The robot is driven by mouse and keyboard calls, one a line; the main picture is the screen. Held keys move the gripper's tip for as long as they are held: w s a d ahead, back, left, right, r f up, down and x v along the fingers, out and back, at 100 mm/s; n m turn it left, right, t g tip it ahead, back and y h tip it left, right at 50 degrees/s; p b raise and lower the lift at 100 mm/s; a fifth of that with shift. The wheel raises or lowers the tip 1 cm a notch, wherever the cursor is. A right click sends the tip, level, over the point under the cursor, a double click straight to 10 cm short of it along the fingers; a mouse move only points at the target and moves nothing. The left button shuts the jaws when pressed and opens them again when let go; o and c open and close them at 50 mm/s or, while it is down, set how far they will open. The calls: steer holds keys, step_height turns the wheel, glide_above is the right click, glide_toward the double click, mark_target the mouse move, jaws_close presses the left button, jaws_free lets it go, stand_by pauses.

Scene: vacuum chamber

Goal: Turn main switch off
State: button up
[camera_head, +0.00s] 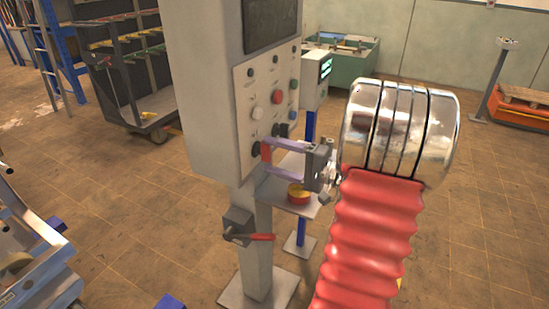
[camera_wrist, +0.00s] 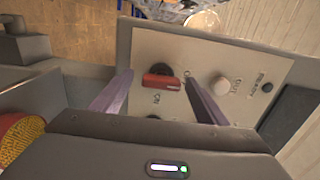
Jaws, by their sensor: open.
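The grey control cabinet (camera_head: 205,90) stands upright on a post, with a light panel of buttons and knobs (camera_head: 250,92) on its face. A red switch handle (camera_wrist: 160,81) on a dark round base sits on this panel in the wrist view. It also shows in the head view, partly covered by my fingers. My gripper (camera_wrist: 159,76) is open, with one purple finger on each side of the red handle. In the head view my gripper (camera_head: 266,149) reaches the lower panel from the right. I cannot tell whether the fingers touch the handle.
A box with a red lever (camera_head: 260,237) is on the post below. A yellow-and-red round button (camera_head: 298,194) is on a small shelf under my gripper. A small screen unit (camera_head: 314,78) stands behind. A wheeled rack (camera_head: 130,75) is at back left.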

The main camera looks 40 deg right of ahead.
steer(key=shift+d, duration=0.1)
steer(key=shift+s+d, duration=0.15)
steer(key=shift+s, duration=0.25)
steer(key=v, duration=1.3)
steer(key=w+a+f+n+g+y, duration=0.1)
steer(key=w+a+n+g, duration=0.15)
steer(key=a+g, duration=0.7)
steer(key=w+a+f+n+g+y, duration=0.15)
steer(key=a+n, duration=0.25)
steer(key=a, duration=1.3)
steer(key=s+a+r+n+h, duration=0.2)
steer(key=s+a+n+h, duration=0.3)
steer(key=a, duration=0.5)
steer(key=n+h, duration=0.2)
steer(key=h, duration=0.1)
steer(key=shift+s+a+r+h, duration=0.15)
steer(key=shift+s+a+h, duration=0.15)
steer(key=shift+s+h, duration=0.05)
